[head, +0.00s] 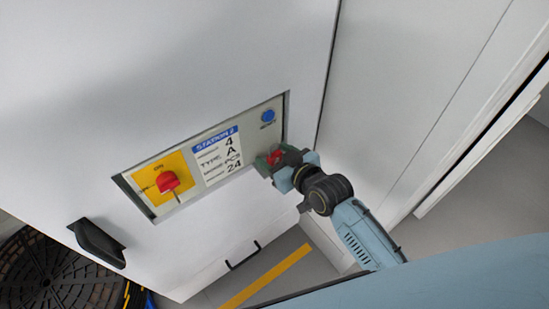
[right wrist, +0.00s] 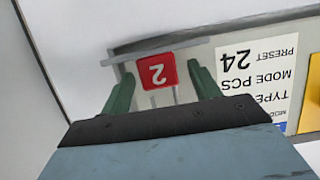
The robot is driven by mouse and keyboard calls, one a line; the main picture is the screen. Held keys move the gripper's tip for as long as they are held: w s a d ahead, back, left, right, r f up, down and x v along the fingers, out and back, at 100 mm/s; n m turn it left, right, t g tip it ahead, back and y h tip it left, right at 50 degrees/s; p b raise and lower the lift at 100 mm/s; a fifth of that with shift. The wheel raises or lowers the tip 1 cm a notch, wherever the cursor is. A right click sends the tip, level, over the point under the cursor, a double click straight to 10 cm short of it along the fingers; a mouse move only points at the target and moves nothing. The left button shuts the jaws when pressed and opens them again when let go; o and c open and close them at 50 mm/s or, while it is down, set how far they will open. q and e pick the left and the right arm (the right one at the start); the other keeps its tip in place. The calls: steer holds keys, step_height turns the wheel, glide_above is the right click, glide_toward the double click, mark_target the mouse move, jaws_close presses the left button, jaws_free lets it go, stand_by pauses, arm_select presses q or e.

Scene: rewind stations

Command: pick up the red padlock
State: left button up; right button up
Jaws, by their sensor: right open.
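The red padlock (right wrist: 156,69) shows in the right wrist view as a small red block with a white 2, upside down in that picture, with its metal shackle running down from it. In the head view the padlock (head: 276,156) is a small red patch at the lower right of the station panel, partly hidden by my right gripper (head: 271,163). In the right wrist view my right gripper (right wrist: 160,79) is open, with one green finger on each side of the padlock and gaps visible on both sides. My left gripper is not in view.
The station panel (head: 214,135) is recessed in a white cabinet front and carries a red rotary switch (head: 168,182) on a yellow plate, a label, and a blue button (head: 268,115). A black handle (head: 97,243) sticks out at lower left. A white wall stands close on the right.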

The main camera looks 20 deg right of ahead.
steer(key=shift+w+a+f, duration=0.1)
steer(key=shift+w, duration=0.15)
steer(key=c, duration=1.1)
